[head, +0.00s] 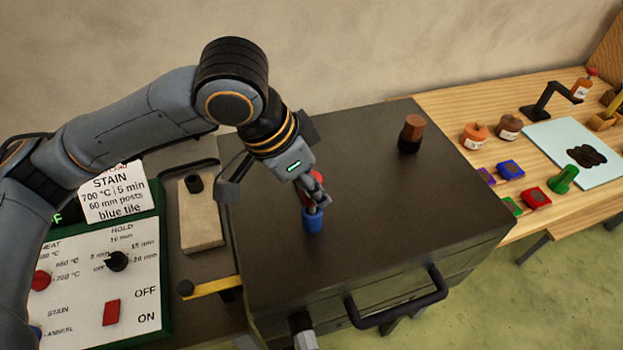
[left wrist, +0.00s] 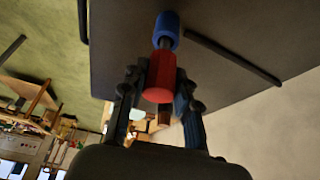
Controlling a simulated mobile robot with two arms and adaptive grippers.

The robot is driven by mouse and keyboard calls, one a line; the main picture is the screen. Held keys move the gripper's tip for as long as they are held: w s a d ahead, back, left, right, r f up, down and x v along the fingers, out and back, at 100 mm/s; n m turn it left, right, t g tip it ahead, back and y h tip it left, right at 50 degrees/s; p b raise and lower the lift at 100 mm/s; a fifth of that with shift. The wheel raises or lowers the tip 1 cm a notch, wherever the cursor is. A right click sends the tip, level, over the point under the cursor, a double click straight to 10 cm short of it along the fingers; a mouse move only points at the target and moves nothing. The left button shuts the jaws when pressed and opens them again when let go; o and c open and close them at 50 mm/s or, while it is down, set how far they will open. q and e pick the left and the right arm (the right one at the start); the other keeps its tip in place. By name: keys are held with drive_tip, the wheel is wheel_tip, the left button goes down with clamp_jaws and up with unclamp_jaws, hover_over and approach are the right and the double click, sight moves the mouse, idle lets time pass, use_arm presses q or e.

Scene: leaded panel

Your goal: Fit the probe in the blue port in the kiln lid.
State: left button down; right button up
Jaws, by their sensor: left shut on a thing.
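The kiln lid (head: 390,200) is a dark, flat top in the middle of the head view. The blue port (head: 313,220) is a short blue cylinder standing on it; it also shows in the left wrist view (left wrist: 166,28). My left gripper (head: 318,198) is shut on the probe, whose red body (head: 314,178) shows partly between the fingers. In the left wrist view the red probe (left wrist: 160,78) lines up with the blue port, and a short dark stem shows between them. The stem's end is hidden, so I cannot tell how deep it sits. My right gripper is not in view.
A brown-topped black plug (head: 411,134) stands at the lid's back right. A dark handle (head: 400,300) runs along the front. A control panel (head: 90,270) is at left. A wooden table (head: 450,105) with jars and coloured blocks is at right. The lid's right side is mostly clear.

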use_arm(q)
drive_tip(key=shift+f+b, duration=0.65)
drive_tip(key=shift+f, duration=0.85)
drive_tip(key=c, duration=0.9)
unclamp_jaws()
drive_tip(key=shift+r, duration=0.1)
wheel_tip(320, 180, up, 7)
drive_tip(key=p, duration=0.8)
